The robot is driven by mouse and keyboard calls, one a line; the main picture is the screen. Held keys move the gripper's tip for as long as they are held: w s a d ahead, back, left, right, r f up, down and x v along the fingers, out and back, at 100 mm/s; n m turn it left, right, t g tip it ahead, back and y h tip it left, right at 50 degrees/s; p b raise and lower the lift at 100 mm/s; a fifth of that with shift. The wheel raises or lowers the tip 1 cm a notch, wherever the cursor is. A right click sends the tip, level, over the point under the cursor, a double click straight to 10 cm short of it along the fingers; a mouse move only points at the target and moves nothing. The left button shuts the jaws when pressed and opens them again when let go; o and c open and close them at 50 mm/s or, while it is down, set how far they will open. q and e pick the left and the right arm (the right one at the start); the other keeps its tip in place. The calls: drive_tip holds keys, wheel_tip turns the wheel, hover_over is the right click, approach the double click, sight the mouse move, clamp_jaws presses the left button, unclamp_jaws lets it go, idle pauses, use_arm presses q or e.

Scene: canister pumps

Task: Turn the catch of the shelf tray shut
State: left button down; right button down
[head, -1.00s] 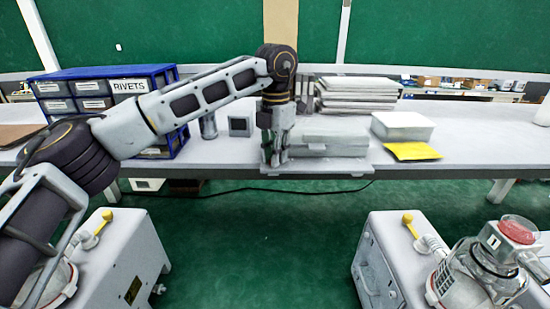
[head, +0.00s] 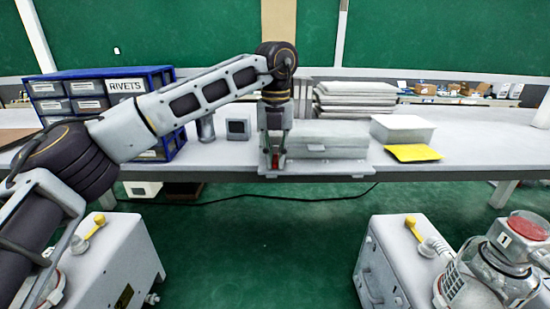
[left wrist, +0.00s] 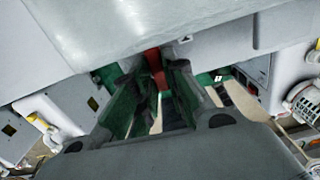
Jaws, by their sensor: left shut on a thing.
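The shelf tray (head: 325,168) is a flat grey piece at the front edge of the bench, with a grey box on it. Its red catch (head: 281,163) shows at the tray's left front corner, and also in the left wrist view (left wrist: 153,60). My left gripper (head: 275,163) points down at that corner. In the left wrist view its dark fingers (left wrist: 155,82) are closed around the red catch, which is partly hidden between them. The catch's exact angle cannot be told. My right gripper is not in view.
The grey box (head: 332,138) sits right beside my left gripper. A blue drawer unit (head: 170,82) and a small grey box (head: 238,129) stand to the left. A white box (head: 402,128) and yellow sheet (head: 414,153) lie right. Pump units (head: 385,255) stand in front.

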sight(275, 160)
use_arm(q)
drive_tip(key=shift+n, duration=0.4)
drive_tip(key=c, duration=1.7)
unclamp_jaws()
drive_tip(key=shift+r, duration=0.15)
drive_tip(key=shift+r, duration=5.85)
